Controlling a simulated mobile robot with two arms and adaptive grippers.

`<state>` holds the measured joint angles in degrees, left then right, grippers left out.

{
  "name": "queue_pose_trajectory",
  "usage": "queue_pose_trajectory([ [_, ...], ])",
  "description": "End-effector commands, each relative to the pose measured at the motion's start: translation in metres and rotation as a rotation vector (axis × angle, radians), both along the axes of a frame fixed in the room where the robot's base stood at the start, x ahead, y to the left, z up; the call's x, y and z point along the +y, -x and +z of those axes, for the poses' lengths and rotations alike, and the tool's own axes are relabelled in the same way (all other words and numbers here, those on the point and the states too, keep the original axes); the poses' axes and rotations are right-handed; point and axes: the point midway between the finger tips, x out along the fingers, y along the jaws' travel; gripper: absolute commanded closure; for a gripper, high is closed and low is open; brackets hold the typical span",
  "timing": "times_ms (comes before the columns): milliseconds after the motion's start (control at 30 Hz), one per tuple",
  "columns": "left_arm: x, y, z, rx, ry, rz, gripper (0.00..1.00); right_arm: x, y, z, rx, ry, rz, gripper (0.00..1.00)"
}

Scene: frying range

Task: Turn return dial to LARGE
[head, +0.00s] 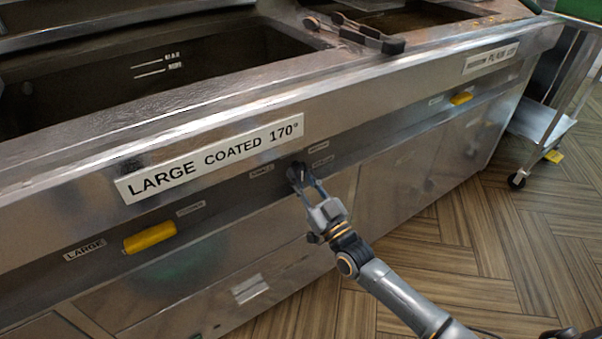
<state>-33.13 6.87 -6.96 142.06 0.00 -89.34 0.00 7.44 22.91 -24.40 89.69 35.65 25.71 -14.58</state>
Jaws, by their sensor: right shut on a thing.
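The dark return dial (295,171) sits on the fryer's front panel, below and right of the "LARGE COATED 170°" sign (212,158). My right gripper (302,178) reaches up to it from the lower right and is shut on it. The fingers cover part of the dial, so I cannot tell which way it points. Small labels flank it: one to its left (262,171) and two to its right, an upper (317,148) and a lower (321,162); their print is too small to read surely. My left gripper is not in view.
A yellow handle (150,237) sits at left, beside a "LARGE" label (84,250). Another yellow handle (461,98) is at right. Open fryer vats (130,75) lie above the panel. A dark-handled metal fitting (357,33) rests between vats. A wheeled cart (545,123) stands right; the wooden floor (500,225) is clear.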

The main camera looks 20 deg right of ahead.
Motion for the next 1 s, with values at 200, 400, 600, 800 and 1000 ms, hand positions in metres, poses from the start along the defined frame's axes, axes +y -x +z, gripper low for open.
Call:
queue_pose_trajectory([
  [200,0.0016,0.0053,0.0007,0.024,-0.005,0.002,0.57,0.0001,0.0002,-0.0005,0.009,-0.029,0.001,1.00],
  [400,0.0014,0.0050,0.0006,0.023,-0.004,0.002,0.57,-0.0001,0.0001,-0.0007,0.010,-0.030,0.000,1.00],
  [600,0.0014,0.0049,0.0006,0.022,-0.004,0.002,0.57,0.0000,0.0002,-0.0007,0.010,-0.030,0.000,0.71],
  [800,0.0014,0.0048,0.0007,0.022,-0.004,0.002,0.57,0.0000,0.0001,-0.0005,0.009,-0.029,0.000,0.57],
  [1000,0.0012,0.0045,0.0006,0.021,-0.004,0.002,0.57,-0.0005,0.0013,-0.0011,0.009,-0.029,0.000,0.57],
])
